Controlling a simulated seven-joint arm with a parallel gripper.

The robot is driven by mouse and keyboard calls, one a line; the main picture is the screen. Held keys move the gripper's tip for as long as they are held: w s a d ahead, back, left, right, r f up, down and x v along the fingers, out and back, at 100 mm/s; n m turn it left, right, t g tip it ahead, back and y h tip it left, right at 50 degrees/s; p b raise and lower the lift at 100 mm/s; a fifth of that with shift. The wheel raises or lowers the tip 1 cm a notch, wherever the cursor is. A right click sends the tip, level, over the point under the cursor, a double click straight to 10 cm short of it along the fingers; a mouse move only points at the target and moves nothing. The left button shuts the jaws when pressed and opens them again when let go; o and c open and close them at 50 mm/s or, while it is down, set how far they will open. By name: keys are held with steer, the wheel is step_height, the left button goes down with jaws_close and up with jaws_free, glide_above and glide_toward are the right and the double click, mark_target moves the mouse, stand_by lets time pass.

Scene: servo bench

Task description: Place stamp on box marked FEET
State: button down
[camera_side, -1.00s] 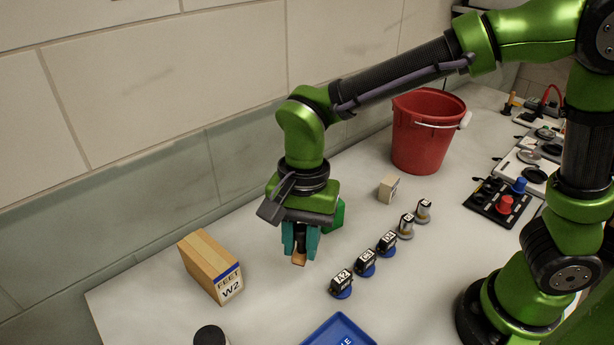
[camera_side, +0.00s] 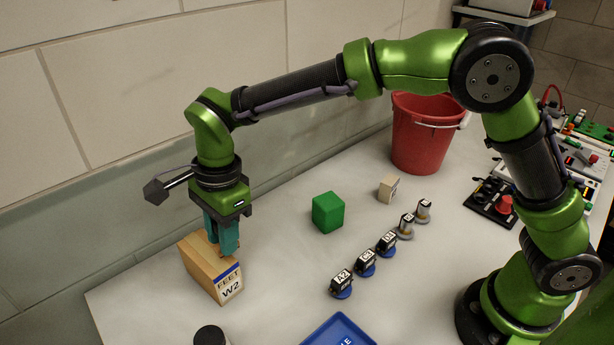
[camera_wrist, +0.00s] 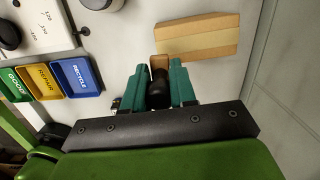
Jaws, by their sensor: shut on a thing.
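The box marked FEET (camera_side: 205,265) is a tan wooden block with a blue band and "W2" on its end. It stands at the left of the bench and also shows in the wrist view (camera_wrist: 205,35). My gripper (camera_side: 226,248) is at the box's upper right part in the side view, fingers pointing down. It is shut on the stamp (camera_wrist: 158,88), which has a dark handle and a small wooden base. In the wrist view the stamp's base is by the box's near long edge. Fingers mostly hide the stamp in the side view; I cannot tell whether it touches the box.
A green cube (camera_side: 328,212), a small beige block (camera_side: 388,188) and a row of servos (camera_side: 365,262) stand to the right. A red bucket (camera_side: 425,135) is behind. A blue bin (camera_side: 338,332) and a dark round-topped object (camera_side: 209,336) are in front.

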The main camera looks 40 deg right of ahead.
steer(key=shift+w+a+f, duration=0.1)
steer(key=shift+w+a, duration=0.8)
steer(key=shift+w, duration=0.25)
steer(key=shift+w+a+f, duration=0.1)
steer(key=shift+w+f, duration=0.05)
steer(key=shift+f, duration=1.6)
steer(key=shift+f, duration=0.1)
steer(key=c, duration=0.9)
jaws_free()
steer(key=shift+f, duration=0.1)
